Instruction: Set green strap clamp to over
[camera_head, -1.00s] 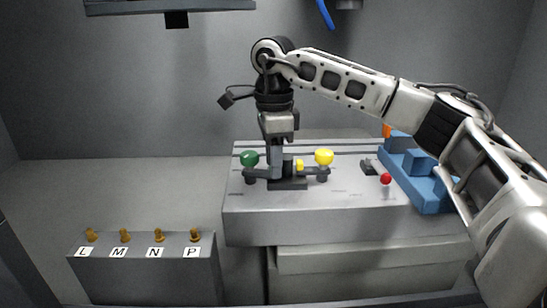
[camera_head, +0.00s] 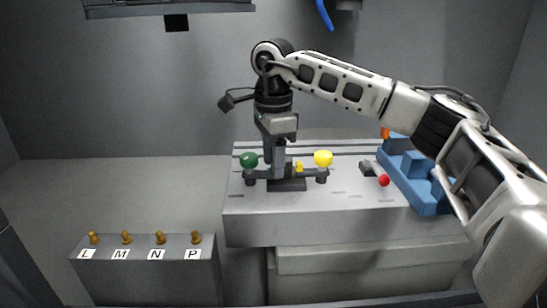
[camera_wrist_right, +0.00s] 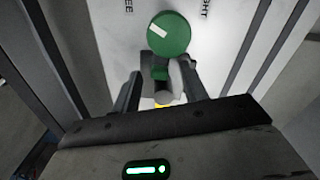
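The green strap clamp shows as a round green knob (camera_head: 249,160) at the left end of a dark fixture on the grey machine block. In the right wrist view the green knob (camera_wrist_right: 169,35) has a white mark on top and sits just past my fingertips. My right gripper (camera_head: 275,176) points down at the fixture, right of the green knob and left of the yellow one. In the wrist view its fingers (camera_wrist_right: 159,88) are apart, with a dark stem and green part between them; contact is unclear. My left gripper is not in view.
A yellow knob (camera_head: 323,158) stands on the fixture's right end. A red ball (camera_head: 384,181) and blue stepped block (camera_head: 417,171) are farther right. A box with several brass toggles (camera_head: 146,270), labelled L, M, N, P, stands front left. Partly cut-off lettering lies beside the green knob.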

